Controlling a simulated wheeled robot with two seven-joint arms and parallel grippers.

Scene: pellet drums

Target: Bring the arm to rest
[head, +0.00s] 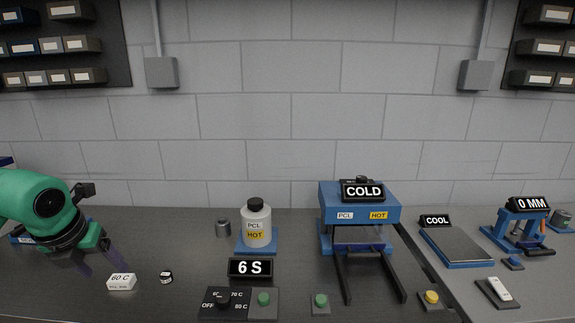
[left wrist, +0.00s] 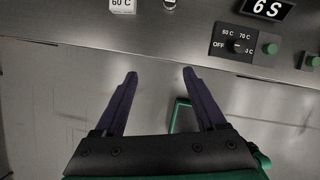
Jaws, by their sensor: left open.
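My left gripper (head: 100,262) hangs at the left of the bench in the head view, on a green arm. Its two dark fingers are apart and nothing is between them; they also show in the left wrist view (left wrist: 158,82), near the bench's front edge. A white block marked 60 C (head: 121,282) is just right of the fingers in the head view, and at the top of the left wrist view (left wrist: 122,5). My right gripper is not in view.
The bench holds a small black-capped jar (head: 166,277), a PCL bottle (head: 256,226), a 6 S display (head: 251,267), a temperature dial (head: 222,299), a blue press marked COLD (head: 360,205), a cooling plate (head: 456,246) and a 0 MM gauge (head: 520,222). Shelves (head: 62,45) hang on the wall.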

